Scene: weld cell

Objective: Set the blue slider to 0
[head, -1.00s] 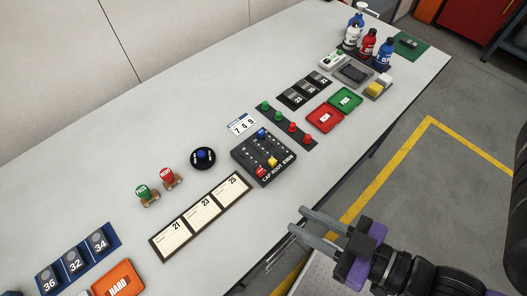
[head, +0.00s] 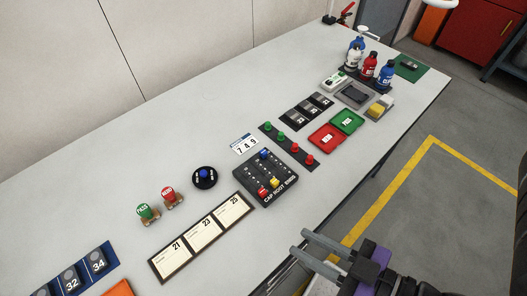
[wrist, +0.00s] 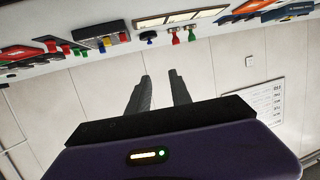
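The black slider panel (head: 284,193), lettered "CAP ROOT ENDS" on its near edge, lies on the grey bench. Its blue slider (head: 264,154) sits at the far end of its track. The red slider (head: 263,191) and yellow slider (head: 275,183) sit near the lettered end. The scale marks are too small to read. My gripper (head: 301,243) is open and empty, in front of the bench's near edge, apart from the panel. In the wrist view the two fingers of my gripper (wrist: 160,85) are spread, and the panel (wrist: 88,43) appears inverted at upper left.
A black round base with a blue knob (head: 204,175) stands left of the panel. A number card (head: 244,145), a strip of green and red knobs (head: 290,146) and a framed row of cards (head: 203,236) lie close around it. Bottles stand at the far end.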

